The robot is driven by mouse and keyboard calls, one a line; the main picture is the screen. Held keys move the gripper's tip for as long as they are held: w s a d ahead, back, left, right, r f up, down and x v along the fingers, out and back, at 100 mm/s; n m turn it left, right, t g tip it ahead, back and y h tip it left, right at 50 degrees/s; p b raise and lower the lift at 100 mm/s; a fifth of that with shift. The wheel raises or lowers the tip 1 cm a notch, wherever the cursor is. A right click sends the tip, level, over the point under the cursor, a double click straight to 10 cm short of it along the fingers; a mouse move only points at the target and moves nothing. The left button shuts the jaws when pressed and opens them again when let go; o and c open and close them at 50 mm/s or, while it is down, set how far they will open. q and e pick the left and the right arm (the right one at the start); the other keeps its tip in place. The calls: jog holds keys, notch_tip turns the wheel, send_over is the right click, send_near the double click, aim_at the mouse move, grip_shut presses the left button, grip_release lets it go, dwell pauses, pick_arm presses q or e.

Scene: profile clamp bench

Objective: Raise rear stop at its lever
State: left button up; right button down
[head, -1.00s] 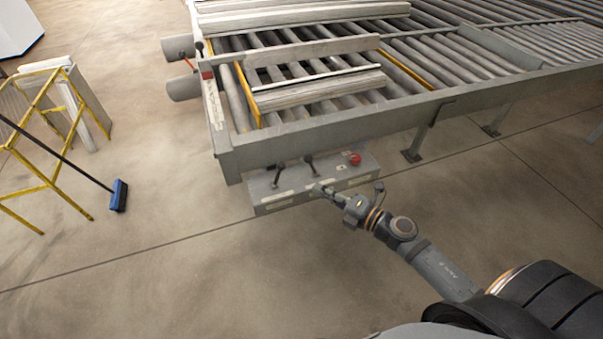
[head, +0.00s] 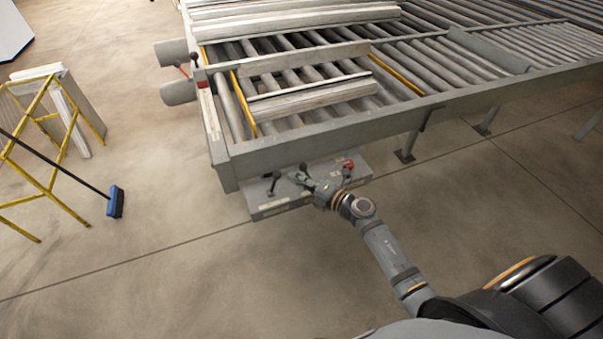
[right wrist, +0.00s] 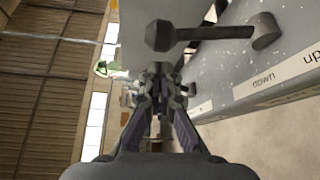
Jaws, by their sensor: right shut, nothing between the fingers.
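A grey control box (head: 281,208) hangs below the front rail of the roller bench. Two dark levers stand on it, a left lever (head: 275,177) and a second lever (head: 303,168). My right gripper (head: 303,180) is at the second lever, shut and empty. In the right wrist view a dark round-knobbed lever (right wrist: 205,34) lies just beyond the closed fingertips (right wrist: 160,75), with a visible gap; no grip on it shows. Labels reading "down" (right wrist: 262,84) and "up" are beside it. I cannot tell which part of the bench is the rear stop. My left gripper is not in view.
A red button (head: 348,165) sits on the box to the right of my gripper. The bench's front rail (head: 330,138) runs above the box. Boards (head: 310,98) lie on the rollers. A yellow rack (head: 60,150) and a blue broom (head: 116,201) stand left; the floor in front is clear.

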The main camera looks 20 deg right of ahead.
jog(key=shift+d+r, duration=0.15)
jog(key=shift+d, duration=0.75)
jog(key=shift+w, duration=0.1)
jog(key=shift+a, duration=0.15)
